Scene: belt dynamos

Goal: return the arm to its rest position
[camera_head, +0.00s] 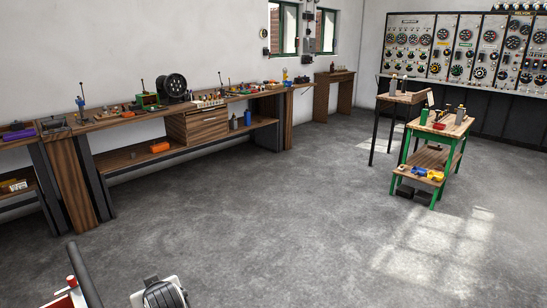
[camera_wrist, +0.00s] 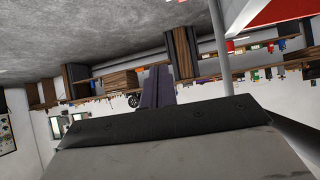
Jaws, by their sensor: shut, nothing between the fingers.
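My gripper (camera_wrist: 158,72) shows in the wrist view as two dark fingers close together beyond the wide grey-black gripper body. The fingers are shut and nothing shows between them. The wrist view is upside down, with the grey floor at the top and the workbench behind the fingers. The fingers touch nothing that I can see. In the head view, parts of my own body show at the bottom left, and the fingers cannot be made out there.
A long wooden workbench (camera_head: 122,122) with tools runs along the left wall. A green-legged cart (camera_head: 438,127) and a small table (camera_head: 400,97) stand at the right. A gauge panel (camera_head: 470,47) covers the back wall. The concrete floor (camera_head: 290,210) between is clear.

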